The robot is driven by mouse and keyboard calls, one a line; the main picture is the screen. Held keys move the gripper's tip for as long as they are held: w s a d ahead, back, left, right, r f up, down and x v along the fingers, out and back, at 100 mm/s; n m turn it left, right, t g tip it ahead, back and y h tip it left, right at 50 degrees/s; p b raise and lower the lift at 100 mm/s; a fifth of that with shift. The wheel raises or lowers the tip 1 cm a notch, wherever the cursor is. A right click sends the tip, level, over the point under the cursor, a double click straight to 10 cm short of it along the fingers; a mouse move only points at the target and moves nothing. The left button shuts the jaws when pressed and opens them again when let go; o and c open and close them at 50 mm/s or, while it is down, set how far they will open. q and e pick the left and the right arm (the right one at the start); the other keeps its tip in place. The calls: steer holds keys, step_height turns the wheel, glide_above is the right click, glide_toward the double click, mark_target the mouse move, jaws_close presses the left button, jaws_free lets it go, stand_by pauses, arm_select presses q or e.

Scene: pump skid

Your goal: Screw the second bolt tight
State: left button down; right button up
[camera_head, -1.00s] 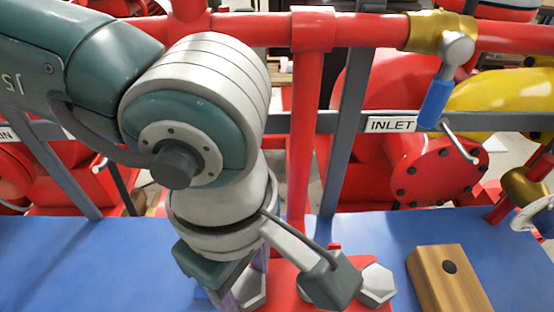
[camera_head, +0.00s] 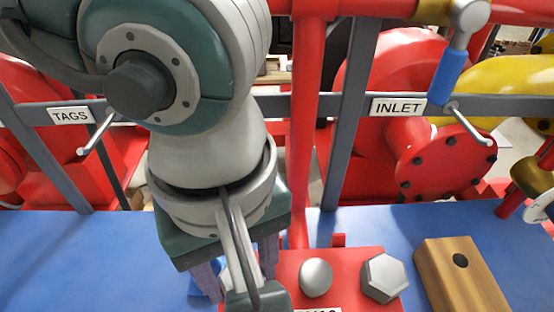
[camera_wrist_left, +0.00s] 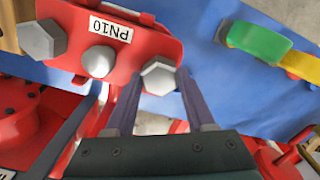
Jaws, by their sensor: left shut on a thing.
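A red flange plate (camera_head: 340,262) carries two grey hex bolts and a rounded grey stud (camera_head: 315,278) between them. One bolt (camera_head: 383,278) stands free at the right in the head view; it is at the left in the wrist view (camera_wrist_left: 42,40). My left gripper (camera_wrist_left: 160,76) is shut on the other hex bolt (camera_wrist_left: 158,76), with one finger on each side of its head. In the head view the left gripper (camera_head: 237,272) points down at the plate's left end, and my wrist mostly hides that bolt. My right gripper is not in view.
A wooden block (camera_head: 455,280) with a dark hole lies right of the plate on the blue deck (camera_head: 80,250). A red post (camera_head: 303,120) and grey rails stand behind. A green-and-yellow object (camera_wrist_left: 258,42) lies on the deck in the wrist view.

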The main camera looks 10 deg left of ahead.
arm_select(q)
steer(key=m+b, duration=0.3)
steer(key=m, duration=0.3)
steer(key=shift+f+b, duration=0.2)
steer(key=shift+b, duration=0.1)
steer(key=shift+m+b, duration=0.55)
steer(key=shift+m, duration=0.45)
steer(key=shift+r, duration=0.2)
steer(key=shift+c, duration=0.9)
jaws_free()
steer(key=shift+r, duration=0.1)
step_height(320, 180, up, 10)
steer(key=shift+d+b, duration=0.15)
steer(key=shift+b, duration=0.25)
